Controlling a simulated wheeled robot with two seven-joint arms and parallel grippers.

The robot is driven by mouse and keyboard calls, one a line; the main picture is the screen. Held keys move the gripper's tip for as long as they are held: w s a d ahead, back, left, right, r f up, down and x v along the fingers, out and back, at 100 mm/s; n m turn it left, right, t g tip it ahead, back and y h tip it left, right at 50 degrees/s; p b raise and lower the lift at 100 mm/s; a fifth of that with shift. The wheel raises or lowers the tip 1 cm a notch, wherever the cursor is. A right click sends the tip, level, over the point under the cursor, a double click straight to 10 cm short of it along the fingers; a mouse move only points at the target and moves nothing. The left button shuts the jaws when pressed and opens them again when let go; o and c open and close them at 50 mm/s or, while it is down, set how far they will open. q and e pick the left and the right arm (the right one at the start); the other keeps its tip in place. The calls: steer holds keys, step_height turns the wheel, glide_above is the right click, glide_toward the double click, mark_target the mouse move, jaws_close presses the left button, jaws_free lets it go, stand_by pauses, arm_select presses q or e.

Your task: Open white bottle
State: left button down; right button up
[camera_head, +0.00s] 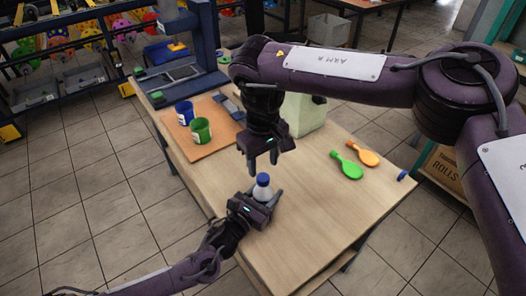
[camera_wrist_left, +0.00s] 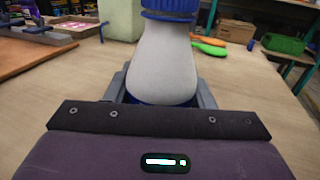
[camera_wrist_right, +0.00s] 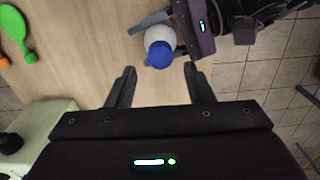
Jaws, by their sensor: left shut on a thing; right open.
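The white bottle (camera_head: 262,190) has a blue cap (camera_head: 263,179) on it and stands upright at the table's front left edge. My left gripper (camera_head: 263,197) is shut around the bottle's body. In the left wrist view the white bottle (camera_wrist_left: 162,65) sits between the fingers, with the blue cap (camera_wrist_left: 168,8) cut off at the top. My right gripper (camera_head: 263,165) is open and empty, pointing down above and slightly behind the cap. In the right wrist view the blue cap (camera_wrist_right: 160,54) shows just beyond the open fingertips (camera_wrist_right: 158,72).
A blue cup (camera_head: 185,112) and a green cup (camera_head: 201,131) stand on a brown board (camera_head: 172,140) at the left. A pale green block-shaped object (camera_head: 305,115) stands behind my right gripper. The table's front right is clear.

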mark_target(263, 177)
steer(key=shift+f, duration=2.25)
